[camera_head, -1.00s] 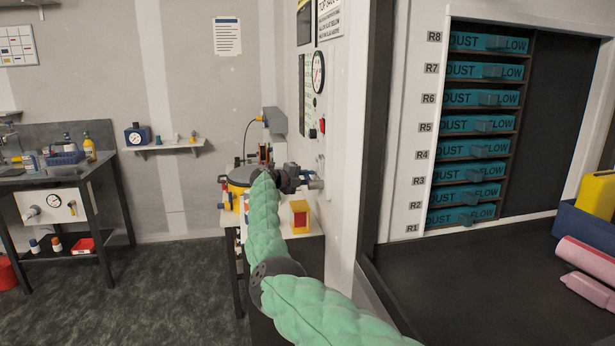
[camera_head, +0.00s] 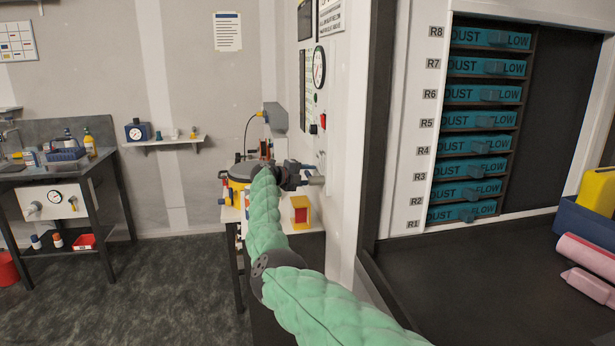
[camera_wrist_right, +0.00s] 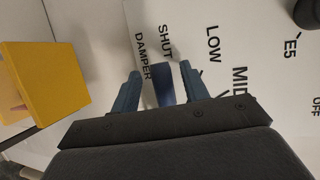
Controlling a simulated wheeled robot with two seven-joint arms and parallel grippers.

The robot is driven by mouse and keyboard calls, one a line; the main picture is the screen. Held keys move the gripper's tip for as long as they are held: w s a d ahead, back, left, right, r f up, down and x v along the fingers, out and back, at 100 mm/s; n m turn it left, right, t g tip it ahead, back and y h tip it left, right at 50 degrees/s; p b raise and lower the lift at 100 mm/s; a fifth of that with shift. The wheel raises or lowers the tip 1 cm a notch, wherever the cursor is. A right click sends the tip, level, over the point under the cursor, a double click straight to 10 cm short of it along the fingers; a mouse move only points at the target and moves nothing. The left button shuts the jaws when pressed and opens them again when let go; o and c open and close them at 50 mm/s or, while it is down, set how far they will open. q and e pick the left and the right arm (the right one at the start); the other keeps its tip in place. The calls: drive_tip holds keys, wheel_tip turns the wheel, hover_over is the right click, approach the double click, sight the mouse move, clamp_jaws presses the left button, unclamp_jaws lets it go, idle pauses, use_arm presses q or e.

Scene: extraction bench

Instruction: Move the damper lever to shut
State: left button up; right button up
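In the right wrist view, a dark blue lever handle (camera_wrist_right: 163,88) stands between the two blue fingers of my right gripper (camera_wrist_right: 160,70). The fingers are apart, with a gap visible on each side of the handle. Beyond it is a white panel (camera_wrist_right: 225,75) lettered DAMPER, SHUT, LOW and MID. The handle lies just below the SHUT lettering in the picture; its pivot is hidden. In the head view my right gripper (camera_head: 292,177) is at the white wall panel, its fingers too small to make out. My left gripper is not in view.
A yellow box-like object (camera_wrist_right: 45,80) is at the left of the wrist view. In the head view, a red and yellow block (camera_head: 300,211) sits on the small bench below my gripper. A gauge (camera_head: 319,67) and a red switch (camera_head: 323,121) are on the panel above.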

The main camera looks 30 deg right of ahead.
drive_tip(key=shift+a, duration=0.1)
drive_tip(key=shift+a, duration=0.35)
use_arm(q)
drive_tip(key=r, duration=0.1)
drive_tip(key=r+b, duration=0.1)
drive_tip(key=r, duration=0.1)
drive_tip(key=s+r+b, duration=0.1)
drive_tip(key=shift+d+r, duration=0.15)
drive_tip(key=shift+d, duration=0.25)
use_arm(e)
drive_tip(key=v, duration=0.6)
drive_tip(key=shift+s+a, duration=0.15)
drive_tip(key=shift+a, duration=0.25)
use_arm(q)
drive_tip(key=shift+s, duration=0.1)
use_arm(e)
drive_tip(key=shift+r, duration=0.1)
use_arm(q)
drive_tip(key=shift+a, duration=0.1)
use_arm(e)
drive_tip(key=shift+a, duration=0.15)
